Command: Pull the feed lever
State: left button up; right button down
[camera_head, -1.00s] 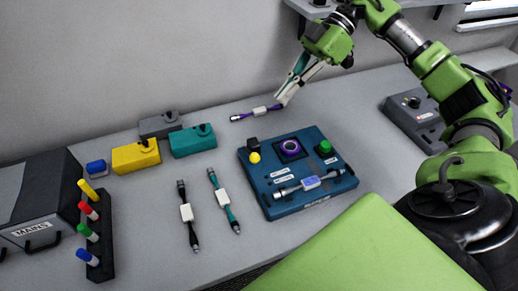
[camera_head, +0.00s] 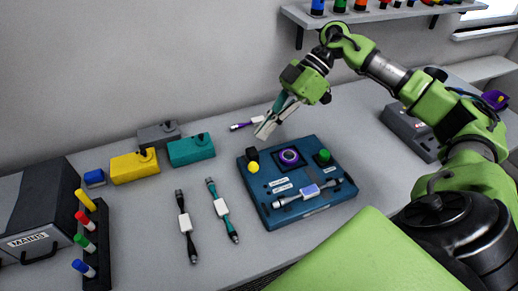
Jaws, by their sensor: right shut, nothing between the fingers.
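The blue panel (camera_head: 262,216) lies on the table in the middle. At its back left corner is a small black block with a yellow ball knob (camera_head: 253,167), which looks like a lever; no feed label is readable. My right gripper (camera_head: 265,130) is above the table just behind the panel, pointing down and left, shut and empty. It appears apart from the knob. My left gripper is out of view.
A purple cable (camera_head: 241,126) lies behind my gripper and is partly hidden. Two cables, black (camera_head: 183,212) and teal (camera_head: 223,208), lie left of the panel. Yellow (camera_head: 134,167), teal (camera_head: 191,150) and grey (camera_head: 158,134) boxes stand back left. A grey device (camera_head: 410,130) is at right.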

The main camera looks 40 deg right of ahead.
jog(key=p, duration=0.1)
send_over(248, 162)
jog(key=s+d, duration=0.1)
jog(key=s, duration=0.2)
notch_tip(248, 162, down, 5)
jog(key=shift+d+f, duration=0.2)
jog(key=shift+f, duration=0.3)
jog(key=shift+w, duration=0.1)
